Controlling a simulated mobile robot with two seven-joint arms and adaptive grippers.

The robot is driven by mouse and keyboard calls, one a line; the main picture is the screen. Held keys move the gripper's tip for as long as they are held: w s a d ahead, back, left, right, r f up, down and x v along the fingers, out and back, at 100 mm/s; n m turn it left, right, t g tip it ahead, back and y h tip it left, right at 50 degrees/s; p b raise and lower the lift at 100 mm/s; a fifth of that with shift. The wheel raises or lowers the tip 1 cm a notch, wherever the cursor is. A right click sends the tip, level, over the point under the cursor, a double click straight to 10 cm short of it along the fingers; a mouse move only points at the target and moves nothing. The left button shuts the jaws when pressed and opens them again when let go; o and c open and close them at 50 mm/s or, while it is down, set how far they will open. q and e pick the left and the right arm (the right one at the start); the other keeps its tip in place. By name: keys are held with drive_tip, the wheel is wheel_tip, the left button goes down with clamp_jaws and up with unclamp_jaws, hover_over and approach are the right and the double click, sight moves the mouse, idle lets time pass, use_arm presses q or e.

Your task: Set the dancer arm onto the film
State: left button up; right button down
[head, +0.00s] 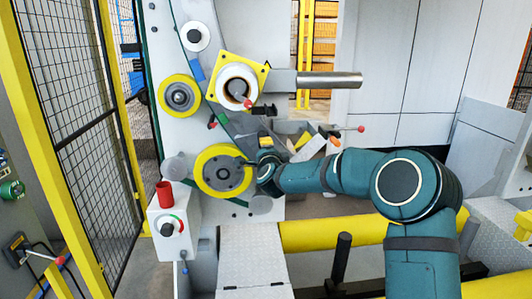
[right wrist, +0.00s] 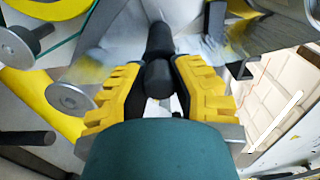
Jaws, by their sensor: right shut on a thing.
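My right arm reaches in from the right in the head view. Its gripper (head: 256,168) is beside the lower yellow-rimmed roller, mostly hidden by the wrist. In the right wrist view, the yellow-padded gripper (right wrist: 158,82) is shut on a black rounded handle (right wrist: 159,40), which appears to belong to the dancer arm. Most of that arm is hidden. The film is hard to make out; a thin dark green strand (head: 180,38) runs down the white panel past the rollers. I cannot tell whether the dancer arm touches it. My left gripper is not in view.
The white panel carries a yellow-rimmed roller (head: 179,96), a lower yellow-rimmed roller (head: 223,184) and a square yellow flange (head: 219,63) around a white core. A metal shaft (head: 330,80) sticks out right. A control box (head: 172,232) and mesh fence (head: 72,120) stand left.

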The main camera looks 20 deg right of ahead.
drive_tip(key=shift+r, duration=0.35)
drive_tip(key=c, duration=0.7)
unclamp_jaws()
drive_tip(key=shift+d, duration=0.1)
drive_tip(key=shift+f+n, duration=0.1)
drive_tip(key=shift+n, duration=0.2)
drive_tip(key=shift+s, duration=0.1)
drive_tip(key=v, duration=1.1)
drive_tip(key=shift+s+a, duration=0.25)
drive_tip(key=shift+s, duration=0.1)
